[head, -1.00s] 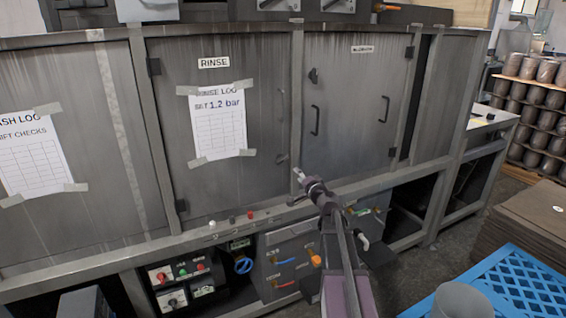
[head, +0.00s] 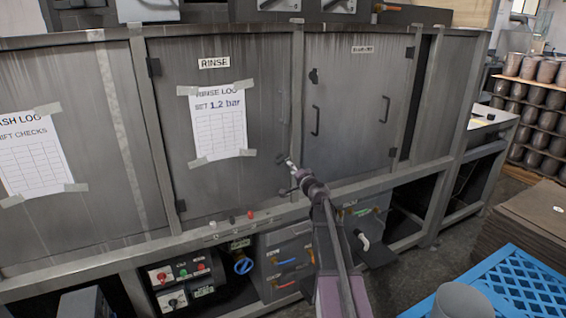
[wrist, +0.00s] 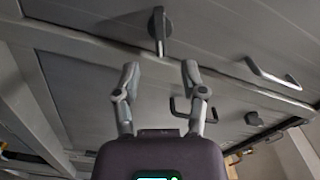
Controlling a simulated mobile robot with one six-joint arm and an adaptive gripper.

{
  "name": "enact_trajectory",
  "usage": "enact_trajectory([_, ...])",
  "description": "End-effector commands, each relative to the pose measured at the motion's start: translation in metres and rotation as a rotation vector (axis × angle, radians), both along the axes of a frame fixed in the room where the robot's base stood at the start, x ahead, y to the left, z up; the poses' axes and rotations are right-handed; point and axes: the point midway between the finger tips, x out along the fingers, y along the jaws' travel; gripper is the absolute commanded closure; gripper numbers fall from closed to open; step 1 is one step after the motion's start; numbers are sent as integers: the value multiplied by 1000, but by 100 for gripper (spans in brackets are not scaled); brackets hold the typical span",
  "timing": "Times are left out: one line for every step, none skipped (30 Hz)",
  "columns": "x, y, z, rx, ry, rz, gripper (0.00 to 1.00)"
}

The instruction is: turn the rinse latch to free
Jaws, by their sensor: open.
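The rinse door (head: 225,120) is shut and carries a RINSE label and a taped log sheet. The rinse latch (head: 281,158) is a small lever at the door's lower right side, partly hidden by my gripper (head: 288,176). In the wrist view the latch (wrist: 159,30) is a grey lever on a round base, its free end pointing down the picture toward my gripper (wrist: 160,75). The two fingers are apart with nothing between them. The latch lies just beyond the fingertips, roughly in line with the gap, and appears not to be touched.
A bar handle (head: 281,105) is on the rinse door above the latch. A frame rail (head: 345,192) runs below the doors. A blue crate (head: 525,285) stands at lower right.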

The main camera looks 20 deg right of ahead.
Motion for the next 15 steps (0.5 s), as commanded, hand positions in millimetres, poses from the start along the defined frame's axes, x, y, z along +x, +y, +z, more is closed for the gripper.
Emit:
enact_trajectory([12, -1, 0, 0, 0, 1, 46])
enact_trajectory([16, -1, 0, 0, 0, 1, 46])
enact_trajectory([23, -1, 0, 0, 0, 1, 46])
enact_trajectory([27, -1, 0, 0, 0, 1, 46])
enact_trajectory([32, 0, 0, 0, 0, 1, 46])
enact_trajectory([38, 0, 0, 0, 0, 1, 46])
enact_trajectory([42, 0, 0, 0, 0, 1, 46])
enact_trajectory([47, 1, 0, 0, 0, 1, 46])
enact_trajectory([52, 1, 0, 0, 0, 1, 46])
enact_trajectory([56, 1, 0, 0, 0, 1, 46])
enact_trajectory([59, 1, 0, 0, 0, 1, 46])
enact_trajectory([63, 1, 0, 0, 0, 1, 46])
enact_trajectory([66, 1, 0, 0, 0, 1, 46])
enact_trajectory([69, 1, 0, 0, 0, 1, 46])
enact_trajectory([72, 2, 0, 0, 0, 1, 46])
